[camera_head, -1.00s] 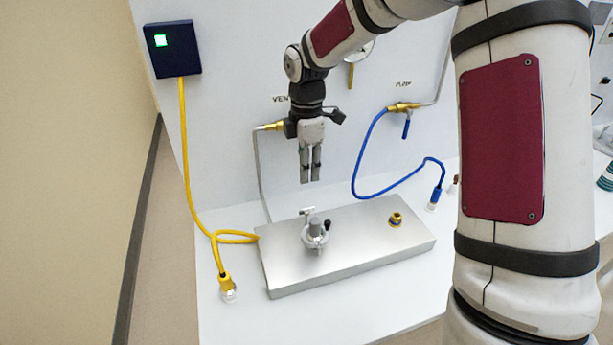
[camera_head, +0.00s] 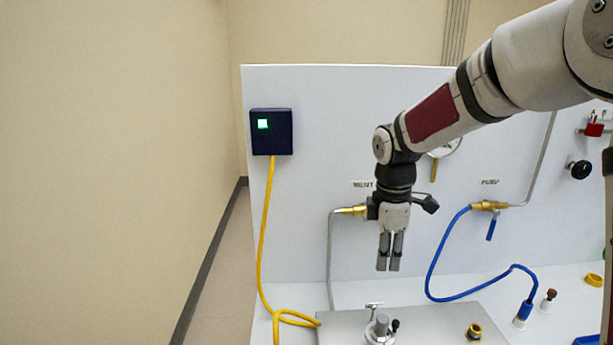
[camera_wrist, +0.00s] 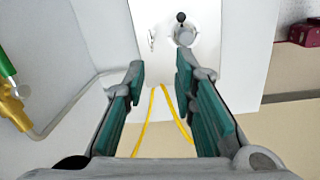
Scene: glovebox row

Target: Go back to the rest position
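My gripper (camera_head: 389,266) hangs pointing down in front of the white panel, above the metal plate (camera_head: 432,322) and apart from it. Its two fingers stand parallel with a gap between them. The wrist view also shows the gripper (camera_wrist: 160,72) with spaced teal-padded fingers and nothing held between them. A round clamp fitting (camera_head: 381,328) with a small black knob sits on the plate below the fingers. That fitting also shows in the wrist view (camera_wrist: 186,34), beyond the fingertips.
A brass vent valve (camera_head: 350,210) is close beside my gripper on the left. A brass pump valve (camera_head: 489,206) with a blue hose (camera_head: 432,270) is to the right. A dark box with a green light (camera_head: 271,132) and yellow cable (camera_head: 264,230) is at the left.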

